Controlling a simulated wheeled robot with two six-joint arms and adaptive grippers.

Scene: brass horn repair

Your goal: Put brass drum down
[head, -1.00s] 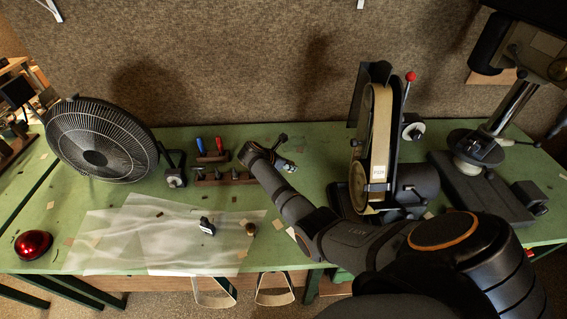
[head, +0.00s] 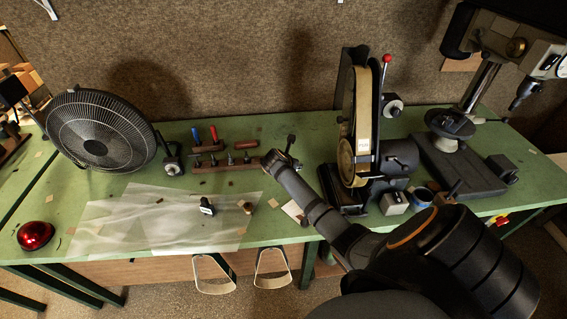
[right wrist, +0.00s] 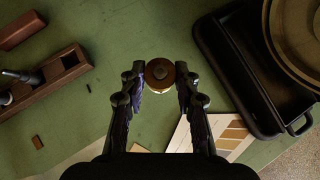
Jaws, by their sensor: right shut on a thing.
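The brass drum (right wrist: 160,74) is a small round piece with a dark centre, seen end-on in the right wrist view. My right gripper (right wrist: 160,90) is shut on it, with one finger on each side. In the head view my right gripper (head: 281,160) is over the green bench (head: 225,262), just right of the wooden tool rack (head: 225,170); the drum is too small to make out clearly there. I cannot tell how far it is above the bench. My left gripper is not in view.
A clear sheet (head: 150,225) bears a small black item (head: 207,206) and a small brown cylinder (head: 247,207). The belt sander (head: 362,130) and its black tray (right wrist: 240,75) stand to the right. A fan (head: 97,135) and a red dome (head: 35,235) are left.

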